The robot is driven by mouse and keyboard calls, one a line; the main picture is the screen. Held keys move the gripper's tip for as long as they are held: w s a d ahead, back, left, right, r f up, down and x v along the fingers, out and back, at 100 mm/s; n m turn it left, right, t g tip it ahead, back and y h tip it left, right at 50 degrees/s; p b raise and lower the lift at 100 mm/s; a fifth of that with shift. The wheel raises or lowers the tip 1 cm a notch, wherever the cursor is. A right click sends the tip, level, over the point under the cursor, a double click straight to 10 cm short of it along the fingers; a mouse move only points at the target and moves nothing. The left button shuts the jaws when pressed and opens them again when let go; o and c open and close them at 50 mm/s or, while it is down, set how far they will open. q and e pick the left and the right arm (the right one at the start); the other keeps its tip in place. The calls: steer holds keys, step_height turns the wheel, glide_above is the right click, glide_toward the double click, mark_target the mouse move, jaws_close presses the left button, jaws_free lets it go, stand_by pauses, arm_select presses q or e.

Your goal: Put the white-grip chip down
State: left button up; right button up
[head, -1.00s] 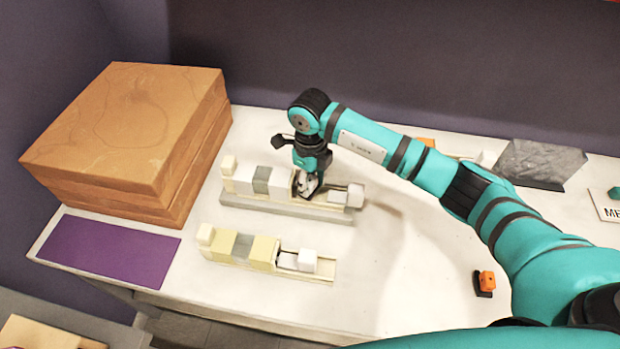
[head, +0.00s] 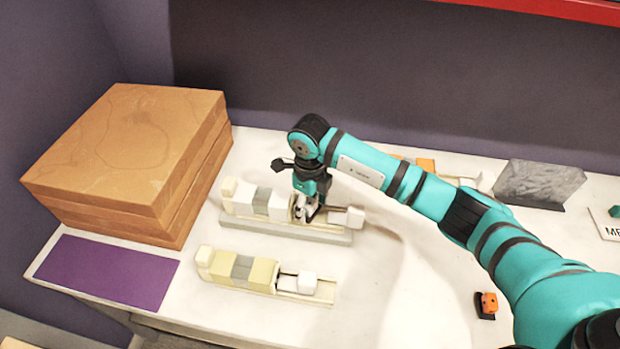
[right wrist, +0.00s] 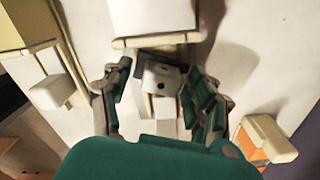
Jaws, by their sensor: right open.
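My right gripper (head: 308,210) points down over the rear block row on the table, just right of its white blocks (head: 280,205). In the right wrist view its fingers (right wrist: 162,95) are open on either side of a white piece (right wrist: 160,76) with dark spots. This piece seems to be the white-grip chip; it sits low in the channel, and I cannot tell whether a finger touches it. A white cube (head: 355,216) is at the right end of the rear row. My left gripper is not in view.
A front row with yellow blocks (head: 262,273) and a white cube (head: 307,282) lies nearer me. A brown box stack (head: 130,150) and purple mat (head: 108,270) are left. A small orange block (head: 488,302) and grey slab (head: 540,182) are right. The table's centre right is clear.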

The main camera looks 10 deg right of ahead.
mark_target(310, 202)
step_height(310, 202, up, 17)
steer(key=b, duration=0.3)
steer(key=shift+w+r, duration=0.15)
steer(key=shift+w, duration=0.15)
